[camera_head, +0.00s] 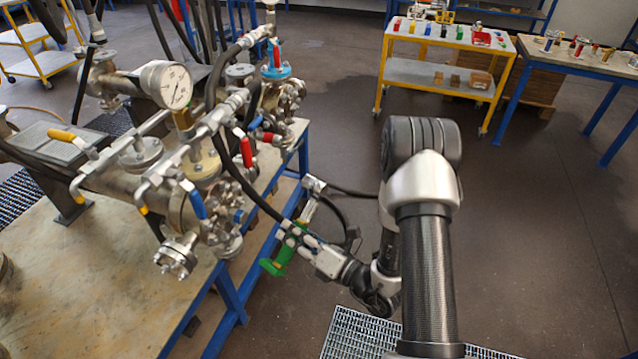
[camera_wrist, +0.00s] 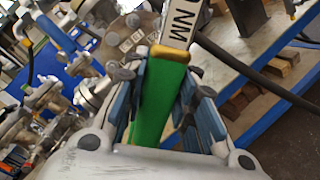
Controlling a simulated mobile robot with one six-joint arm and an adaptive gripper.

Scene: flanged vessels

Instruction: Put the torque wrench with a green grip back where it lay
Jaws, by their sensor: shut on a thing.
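The torque wrench with a green grip (camera_head: 283,257) is held in my gripper (camera_head: 296,240), beside the blue-framed bench and in front of the flanged vessel assembly. In the wrist view the green grip (camera_wrist: 158,98) lies between both finger pads of my gripper (camera_wrist: 168,88), which is shut on it. A gold collar and a silver shaft marked "NM" (camera_wrist: 184,22) extend beyond the fingers. In the head view the wrench is tilted, with its head end up near a hose. The place where it lay cannot be made out.
The vessel assembly with gauge (camera_head: 172,85), valves and hoses stands on the bench (camera_head: 95,290) at left, close to my gripper. A yellow cart (camera_head: 440,78) with small coloured items and a blue-legged table (camera_head: 575,65) stand at the back right. Open floor (camera_head: 540,220) lies at right.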

